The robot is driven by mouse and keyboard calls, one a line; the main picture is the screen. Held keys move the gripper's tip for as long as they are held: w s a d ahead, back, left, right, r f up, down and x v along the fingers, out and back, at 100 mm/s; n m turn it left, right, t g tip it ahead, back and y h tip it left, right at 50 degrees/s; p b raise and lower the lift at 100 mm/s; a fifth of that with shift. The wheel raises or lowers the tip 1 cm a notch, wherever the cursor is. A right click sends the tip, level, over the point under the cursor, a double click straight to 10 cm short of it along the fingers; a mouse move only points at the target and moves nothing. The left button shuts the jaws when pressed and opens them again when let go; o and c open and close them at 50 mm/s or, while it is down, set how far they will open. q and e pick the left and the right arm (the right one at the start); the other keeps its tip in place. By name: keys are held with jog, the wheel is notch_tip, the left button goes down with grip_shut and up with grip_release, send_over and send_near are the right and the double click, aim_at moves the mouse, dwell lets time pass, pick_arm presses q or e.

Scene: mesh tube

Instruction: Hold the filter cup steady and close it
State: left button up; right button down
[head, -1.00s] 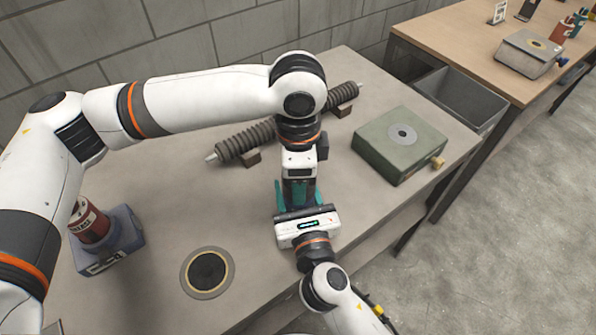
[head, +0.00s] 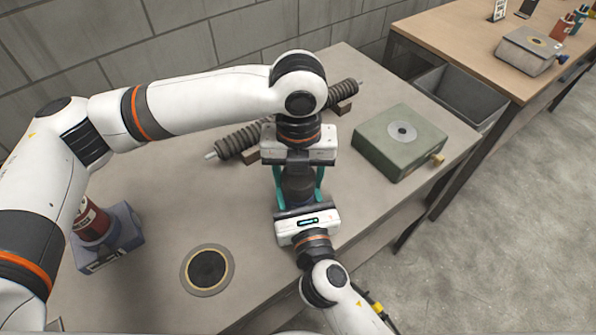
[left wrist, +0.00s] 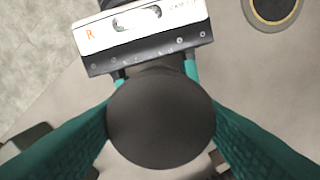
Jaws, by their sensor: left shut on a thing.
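The filter cup (head: 298,187) is a dark, round body between my two grippers, above the bench. Its smooth dark round top, seemingly the lid (left wrist: 160,122), fills the middle of the left wrist view. My left gripper (head: 298,172) comes down from above, with its teal fingers shut against both sides of this top. My right gripper (head: 302,200) reaches in from the front with its fingers on either side of the cup, seemingly closed on it. It also shows in the left wrist view (left wrist: 156,78). The seam between lid and cup is hidden.
A green box (head: 400,142) with a grey disc stands to the right, and a ribbed rod (head: 240,141) lies behind. A dark round pad (head: 208,269) is at front left. A red can (head: 91,222) stands in a blue-grey holder (head: 122,240) at left. The bench between is bare.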

pick_arm(q)
jog(key=m, duration=0.4)
jog(key=shift+m, duration=0.4)
jog(key=m, duration=0.4)
jog(key=shift+m, duration=0.4)
pick_arm(e)
jog(key=shift+f, duration=0.1)
pick_arm(q)
jog(key=o, duration=1)
jog(key=shift+o, duration=0.2)
jog(key=shift+r, duration=0.1)
notch_tip(320, 180, up, 12)
pick_arm(e)
jog(key=shift+c, duration=2.4)
grip_release()
